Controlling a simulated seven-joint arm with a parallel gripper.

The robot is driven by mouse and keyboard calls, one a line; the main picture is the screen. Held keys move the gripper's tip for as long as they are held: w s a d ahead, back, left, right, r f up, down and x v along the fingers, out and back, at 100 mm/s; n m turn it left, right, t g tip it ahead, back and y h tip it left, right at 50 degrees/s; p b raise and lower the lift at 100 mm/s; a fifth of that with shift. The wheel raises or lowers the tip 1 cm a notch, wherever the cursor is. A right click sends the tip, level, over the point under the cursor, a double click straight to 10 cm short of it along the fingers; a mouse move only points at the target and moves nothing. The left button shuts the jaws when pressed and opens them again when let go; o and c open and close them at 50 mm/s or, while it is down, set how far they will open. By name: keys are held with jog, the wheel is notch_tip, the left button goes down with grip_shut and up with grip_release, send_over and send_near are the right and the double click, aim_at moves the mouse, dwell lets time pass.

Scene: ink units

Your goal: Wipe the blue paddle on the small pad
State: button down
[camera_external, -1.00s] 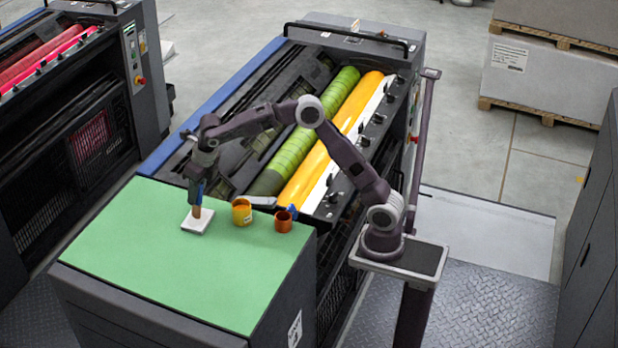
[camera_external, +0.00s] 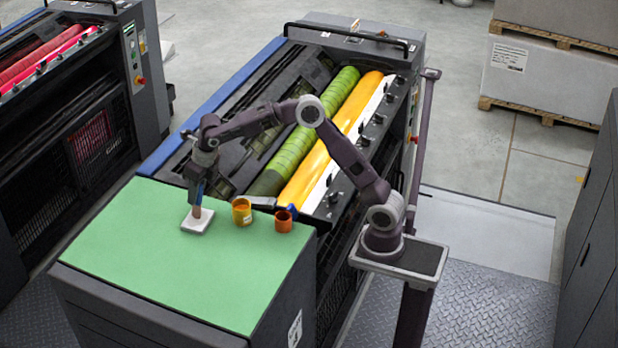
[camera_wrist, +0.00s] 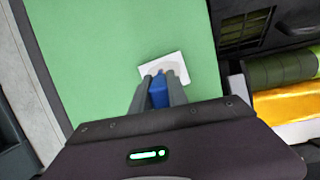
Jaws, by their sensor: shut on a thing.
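The small white pad (camera_external: 197,221) lies on the green top near its back edge. My gripper (camera_external: 198,186) is above the pad, pointing down. It is shut on the blue paddle (camera_wrist: 158,93), whose blue part shows between the two fingers in the wrist view. In the external view a brownish lower part of the paddle (camera_external: 197,211) reaches down to the pad and appears to touch it. In the wrist view the pad (camera_wrist: 172,63) shows just beyond the fingertips (camera_wrist: 158,82), partly hidden by them.
A yellow tin (camera_external: 242,213) and an orange-red tin (camera_external: 283,222) stand on the green top (camera_external: 165,265) right of the pad. The press rollers (camera_external: 330,150) are behind. The front of the top is clear.

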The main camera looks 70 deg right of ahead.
jog(key=shift+w+d, duration=0.15)
jog(key=shift+d, duration=1.55)
jog(key=shift+a+f, duration=0.1)
jog(key=shift+a, duration=0.8)
jog(key=shift+s+a, duration=0.2)
jog(key=shift+a, duration=1.3)
jog(key=shift+s+a, duration=0.1)
jog(key=shift+a, duration=0.65)
notch_tip(320, 180, up, 6)
